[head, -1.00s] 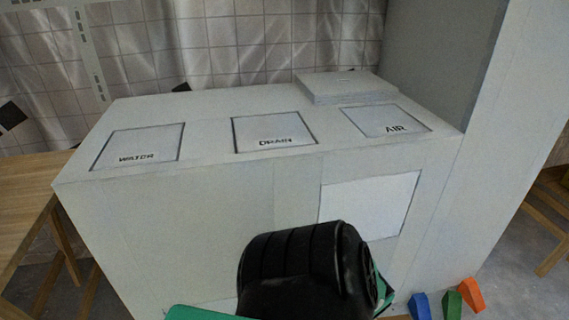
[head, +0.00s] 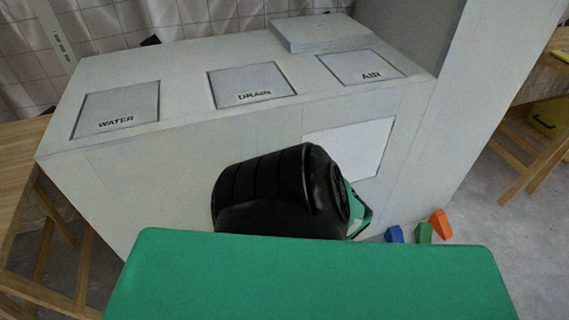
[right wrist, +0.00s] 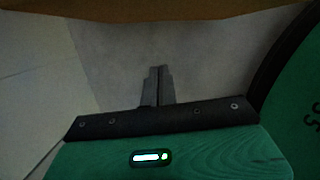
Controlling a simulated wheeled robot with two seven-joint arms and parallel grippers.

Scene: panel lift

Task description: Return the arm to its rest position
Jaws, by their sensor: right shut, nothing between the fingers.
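My right gripper (right wrist: 157,85) shows in the right wrist view. Its two fingers are together with nothing between them, over grey floor. In the head view a black and green link of my arm stands in front of the white cabinet (head: 150,190), and the gripper itself is hidden there. The cabinet top has three square panels marked WATER (head: 117,103), DRAIN (head: 252,82) and AIR (head: 360,65), each lying in its place. My left gripper is in neither view.
A flat pale slab (head: 320,35) lies on the cabinet's back right. A white rectangle (head: 350,148) marks its front. Blue (head: 394,234), green (head: 423,233) and orange (head: 440,225) wedges sit at its right foot. Wooden tables stand left (head: 15,160) and right (head: 553,60).

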